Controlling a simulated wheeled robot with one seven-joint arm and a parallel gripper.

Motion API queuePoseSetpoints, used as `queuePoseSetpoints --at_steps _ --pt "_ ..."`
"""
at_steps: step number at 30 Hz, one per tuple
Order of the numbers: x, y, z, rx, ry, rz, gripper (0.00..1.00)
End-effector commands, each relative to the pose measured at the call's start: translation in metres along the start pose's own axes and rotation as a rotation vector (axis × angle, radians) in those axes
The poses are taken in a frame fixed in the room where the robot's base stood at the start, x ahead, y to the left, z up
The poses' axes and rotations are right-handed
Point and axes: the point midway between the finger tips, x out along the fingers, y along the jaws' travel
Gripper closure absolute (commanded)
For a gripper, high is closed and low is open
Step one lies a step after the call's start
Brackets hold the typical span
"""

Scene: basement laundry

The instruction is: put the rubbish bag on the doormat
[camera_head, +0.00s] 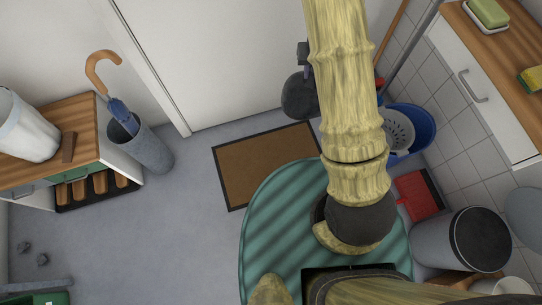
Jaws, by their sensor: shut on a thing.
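The rubbish bag (299,97) is a dark grey, rounded bag with a narrow bluish neck. It hangs in front of the white door, just left of my arm. My gripper (304,57) shows only in part, as a dark piece at the bag's neck, and is shut on it. The rest of the gripper is hidden behind my pale yellow arm. The doormat (262,166) is brown with a black border and lies on the floor before the door. In the picture the bag is above and right of the mat's middle, apart from it. The mat's right part is partly covered by my body.
An umbrella (118,110) leans in a grey stand (150,150) at left, beside a wooden-topped unit (75,130). At right are a blue bucket (425,125), a red dustpan (417,194), a lidded grey bin (440,243) and a drawer cabinet (480,80).

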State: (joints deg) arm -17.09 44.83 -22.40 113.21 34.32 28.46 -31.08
Motion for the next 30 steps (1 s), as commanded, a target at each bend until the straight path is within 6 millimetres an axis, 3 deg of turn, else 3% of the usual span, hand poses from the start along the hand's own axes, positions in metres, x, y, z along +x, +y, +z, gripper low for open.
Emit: queuePoseSetpoints --at_steps 30 --pt "0.169 -0.072 0.025 -0.284 -0.002 0.001 1.00"
